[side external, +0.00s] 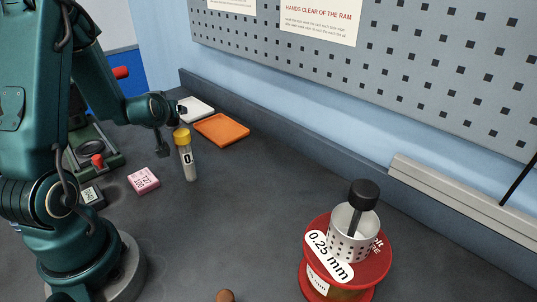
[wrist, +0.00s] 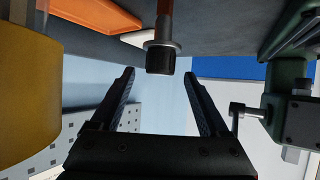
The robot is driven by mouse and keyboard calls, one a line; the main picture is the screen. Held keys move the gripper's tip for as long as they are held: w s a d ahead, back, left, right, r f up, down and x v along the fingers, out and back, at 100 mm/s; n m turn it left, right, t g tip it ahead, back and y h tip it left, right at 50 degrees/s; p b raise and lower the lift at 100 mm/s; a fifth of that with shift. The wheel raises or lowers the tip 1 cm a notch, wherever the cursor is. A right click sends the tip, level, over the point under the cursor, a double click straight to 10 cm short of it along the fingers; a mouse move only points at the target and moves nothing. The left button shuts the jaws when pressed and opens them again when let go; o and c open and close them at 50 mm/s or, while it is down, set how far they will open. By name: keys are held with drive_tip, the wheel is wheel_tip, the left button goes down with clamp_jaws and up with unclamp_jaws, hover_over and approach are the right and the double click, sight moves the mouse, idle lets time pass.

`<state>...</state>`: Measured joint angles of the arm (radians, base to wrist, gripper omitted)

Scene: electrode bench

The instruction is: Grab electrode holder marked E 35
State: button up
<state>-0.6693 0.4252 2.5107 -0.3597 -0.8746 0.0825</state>
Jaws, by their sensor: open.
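I cannot read an E 35 mark on anything in these frames. In the wrist view a brown rod-like piece with a grey collar and a black end (wrist: 161,58) shows at top centre, beyond my fingers; no mark shows on it, and I cannot tell if it is the holder. A dark block with a pale label (side external: 91,196) lies beside my base; its print is too small to read. My gripper (side external: 181,109) is at the back, above the bench near the white tray. In the wrist view my gripper (wrist: 158,75) is open, with nothing between its fingers.
A yellow-capped tube (side external: 188,158) stands close to my gripper. A pink labelled block (side external: 143,180), an orange tray (side external: 221,130) and a white tray (side external: 197,110) lie nearby. A green machine (side external: 95,150) stands at left. A red spool (side external: 315,225) bears a perforated cup (side external: 350,243).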

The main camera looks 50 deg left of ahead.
drive_tip(key=shift+a+f, duration=0.1)
drive_tip(key=shift+f, duration=0.8)
drive_tip(key=shift+x, duration=2.45)
drive_tip(key=shift+r, duration=0.1)
drive_tip(key=shift+c, duration=0.3)
clamp_jaws()
